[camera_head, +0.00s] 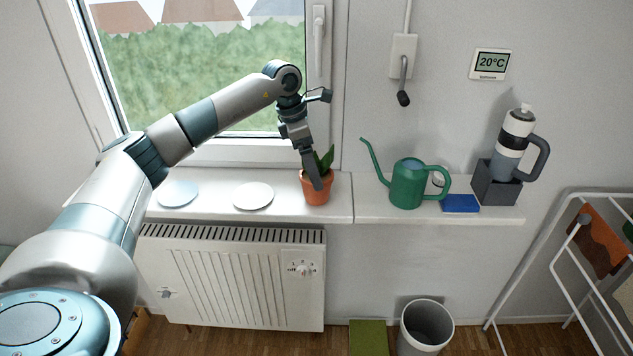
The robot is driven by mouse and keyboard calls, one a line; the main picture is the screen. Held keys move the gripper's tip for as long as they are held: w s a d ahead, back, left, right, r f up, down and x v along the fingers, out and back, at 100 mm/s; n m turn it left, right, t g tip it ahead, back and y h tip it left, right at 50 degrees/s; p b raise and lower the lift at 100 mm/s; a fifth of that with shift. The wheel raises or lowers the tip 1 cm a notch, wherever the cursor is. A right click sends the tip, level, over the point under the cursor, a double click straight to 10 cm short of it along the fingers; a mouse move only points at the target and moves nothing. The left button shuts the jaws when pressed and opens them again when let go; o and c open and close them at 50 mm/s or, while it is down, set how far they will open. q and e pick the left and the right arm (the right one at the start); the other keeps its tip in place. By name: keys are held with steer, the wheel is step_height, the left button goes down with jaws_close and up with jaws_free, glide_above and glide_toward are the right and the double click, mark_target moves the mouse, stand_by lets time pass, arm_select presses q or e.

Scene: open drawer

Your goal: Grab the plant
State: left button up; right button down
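The plant stands in a terracotta pot (318,195) on the windowsill, with green leaves (327,157) showing above the rim. My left gripper (316,181) reaches down from above, its fingers at the pot's rim in front of the leaves. The fingers overlap each other in this view, so I cannot tell whether they are open or closed on the pot. Part of the leaves is hidden behind the gripper. The pot is upright on the sill. My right gripper is not in view.
Two pale discs (253,196) (178,194) lie on the sill left of the pot. A green watering can (407,184), a blue sponge-like block (460,203) and a bottle in a dark holder (495,186) stand to the right. A radiator (232,281) is below; a bin (426,324) stands on the floor.

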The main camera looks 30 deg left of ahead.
arm_select(q)
steer(key=shift+p+x, duration=0.3)
steer(key=shift+x, duration=1.15)
steer(key=shift+p+x, duration=0.85)
steer(key=shift+p, duration=0.05)
steer(key=shift+p+x, duration=0.5)
steer(key=shift+x, duration=0.6)
steer(key=shift+w+d+f, duration=0.15)
steer(key=shift+w+f, duration=0.05)
steer(key=shift+f, duration=0.4)
steer(key=c, duration=1.6)
steer(key=shift+w+r, duration=0.1)
steer(key=shift+r, duration=0.1)
